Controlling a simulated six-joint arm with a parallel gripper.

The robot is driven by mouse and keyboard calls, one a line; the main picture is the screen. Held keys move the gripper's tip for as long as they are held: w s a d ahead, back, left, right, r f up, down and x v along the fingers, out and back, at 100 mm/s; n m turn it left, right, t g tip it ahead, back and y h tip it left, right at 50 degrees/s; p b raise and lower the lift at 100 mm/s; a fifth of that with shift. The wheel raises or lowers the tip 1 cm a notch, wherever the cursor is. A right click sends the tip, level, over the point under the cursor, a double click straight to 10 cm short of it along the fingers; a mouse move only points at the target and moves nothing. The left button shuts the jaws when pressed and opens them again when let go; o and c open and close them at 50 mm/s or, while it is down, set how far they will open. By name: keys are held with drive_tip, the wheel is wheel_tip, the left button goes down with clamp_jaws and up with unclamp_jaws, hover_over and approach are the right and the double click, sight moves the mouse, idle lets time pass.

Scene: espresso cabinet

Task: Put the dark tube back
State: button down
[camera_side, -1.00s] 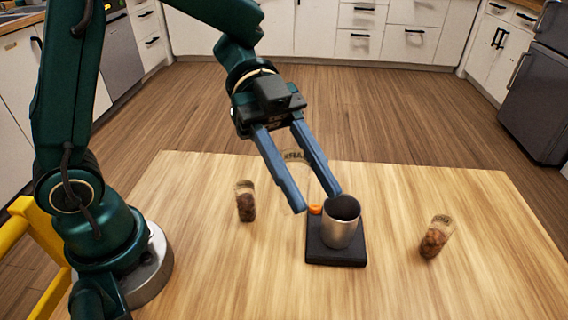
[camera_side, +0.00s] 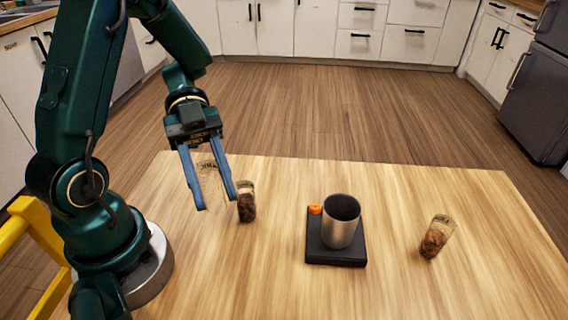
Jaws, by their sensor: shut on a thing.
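My gripper (camera_side: 217,204) is at the left of the table, shut on a clear glass tube (camera_side: 208,169). Dark lettering, seemingly ending in "RK", shows on the tube between the blue fingers. The tube looks clear, with no beans visible in it. The fingers point down, just left of a standing tube of dark brown beans (camera_side: 246,203). I cannot tell how far above the table the held tube is.
A metal cup (camera_side: 341,226) stands on a black scale (camera_side: 336,256) at the table's middle, with an orange piece (camera_side: 315,210) at the scale's back left corner. A tube of lighter brown beans (camera_side: 435,238) stands at the right. The front of the wooden table (camera_side: 230,285) is clear.

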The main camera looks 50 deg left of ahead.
drive_tip(key=shift+s+d+f, duration=0.2)
drive_tip(key=shift+d+f, duration=0.85)
drive_tip(key=shift+f, duration=0.25)
drive_tip(key=shift+s+d+f, duration=0.2)
drive_tip(key=shift+d+f, duration=0.8)
drive_tip(key=shift+f, duration=0.3)
drive_tip(key=shift+s+d+f, duration=0.2)
drive_tip(key=shift+d+f, duration=0.85)
drive_tip(key=shift+f, duration=0.25)
drive_tip(key=shift+f, duration=0.1)
drive_tip(key=c, duration=0.5)
unclamp_jaws()
